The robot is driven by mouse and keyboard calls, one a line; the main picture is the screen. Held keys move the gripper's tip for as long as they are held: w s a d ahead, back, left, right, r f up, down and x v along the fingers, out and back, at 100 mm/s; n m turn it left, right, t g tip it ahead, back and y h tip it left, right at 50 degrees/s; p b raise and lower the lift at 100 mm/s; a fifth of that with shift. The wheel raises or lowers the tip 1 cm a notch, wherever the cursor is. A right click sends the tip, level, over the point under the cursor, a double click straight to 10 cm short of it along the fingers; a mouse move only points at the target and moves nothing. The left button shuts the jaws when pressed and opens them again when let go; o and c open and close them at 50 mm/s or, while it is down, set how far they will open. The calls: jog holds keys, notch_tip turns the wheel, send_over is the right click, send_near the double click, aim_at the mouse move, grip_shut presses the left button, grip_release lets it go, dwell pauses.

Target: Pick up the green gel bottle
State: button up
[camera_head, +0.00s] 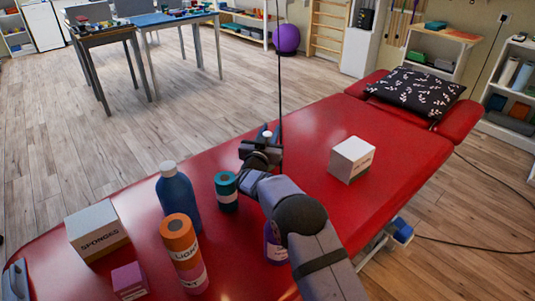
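No bottle that is plainly green shows in the head view. My gripper (262,148) is over the middle of the red treatment table (330,118), with its fingers pointing away from the camera. A small item with a pale top (266,130) shows right at the fingers; most of it is hidden, and I cannot tell whether it is held. A short teal cylinder (227,191) with a dark band stands left of my gripper, apart from it. A blue bottle (177,200) with a white cap stands further left. A purple container (273,243) is partly hidden by my arm.
Orange and pink labelled cylinders (182,250), a white sponges box (96,231) and a pink box (129,281) crowd the near left. A white box (352,159) stands right of my gripper. A patterned pillow (416,91) lies at the far end. The table's middle beyond the gripper is clear.

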grip_shut()
jog(key=shift+r, duration=0.15)
